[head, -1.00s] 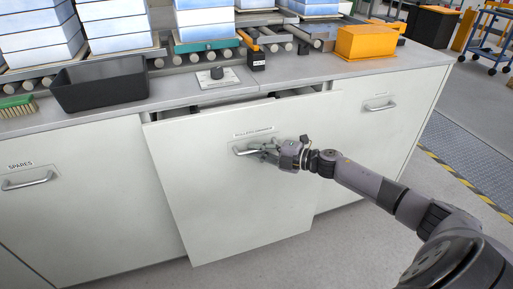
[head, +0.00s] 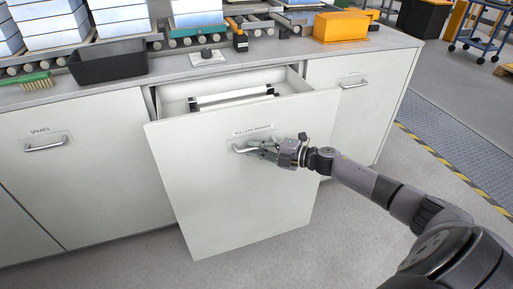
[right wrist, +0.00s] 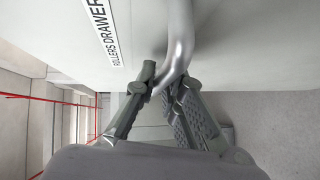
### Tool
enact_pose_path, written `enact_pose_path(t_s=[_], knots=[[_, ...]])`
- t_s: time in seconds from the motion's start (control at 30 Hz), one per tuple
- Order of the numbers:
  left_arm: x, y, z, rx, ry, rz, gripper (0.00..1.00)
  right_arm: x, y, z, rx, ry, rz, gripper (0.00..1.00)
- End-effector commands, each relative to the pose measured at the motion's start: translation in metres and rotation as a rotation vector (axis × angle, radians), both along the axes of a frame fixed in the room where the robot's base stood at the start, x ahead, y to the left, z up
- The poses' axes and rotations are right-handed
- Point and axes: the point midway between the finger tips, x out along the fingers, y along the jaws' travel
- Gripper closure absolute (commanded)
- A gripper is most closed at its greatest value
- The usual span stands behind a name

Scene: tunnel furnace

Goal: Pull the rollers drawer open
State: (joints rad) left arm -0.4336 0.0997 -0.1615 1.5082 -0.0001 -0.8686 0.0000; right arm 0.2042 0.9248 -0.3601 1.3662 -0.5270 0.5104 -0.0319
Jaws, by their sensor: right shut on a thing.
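The rollers drawer (head: 240,180) is a tall white front in the middle of the cabinet, standing well out from it. Its open top shows a pale roller (head: 232,97) with dark ends inside. Its label (right wrist: 101,28) reads "ROLLERS DRAWER" in the right wrist view. My right gripper (head: 262,149) is shut on the metal bar handle (head: 243,149). In the right wrist view the two fingers of my right gripper (right wrist: 163,88) close around the handle's curved end (right wrist: 181,40). My left gripper is not in view.
The spares drawer (head: 60,185) at left and the right-hand cabinet front (head: 360,110) are shut. On the counter are a black tray (head: 108,62), a brush (head: 30,82) and an orange box (head: 341,26). Free floor (head: 330,235) lies in front.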

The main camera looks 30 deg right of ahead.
Motion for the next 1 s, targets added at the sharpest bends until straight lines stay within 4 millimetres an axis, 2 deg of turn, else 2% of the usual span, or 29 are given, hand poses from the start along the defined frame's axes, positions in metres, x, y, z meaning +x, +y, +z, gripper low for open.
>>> enact_pose_path(t_s=[0.3, 0.33, 0.63, 1.0], knots=[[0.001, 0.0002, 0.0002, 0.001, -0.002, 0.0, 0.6, 0.0004, -0.0001, 0.0008, 0.005, 0.0, -0.002, 1.0], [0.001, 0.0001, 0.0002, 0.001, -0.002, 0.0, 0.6, 0.0005, -0.0001, 0.0009, 0.005, 0.0, -0.002, 0.89], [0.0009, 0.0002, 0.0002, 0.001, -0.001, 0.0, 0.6, 0.0004, -0.0002, 0.0007, 0.002, -0.001, -0.001, 0.69], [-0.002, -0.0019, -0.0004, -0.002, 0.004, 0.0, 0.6, -0.0025, -0.0023, 0.0008, 0.0, -0.001, -0.001, 0.69]])
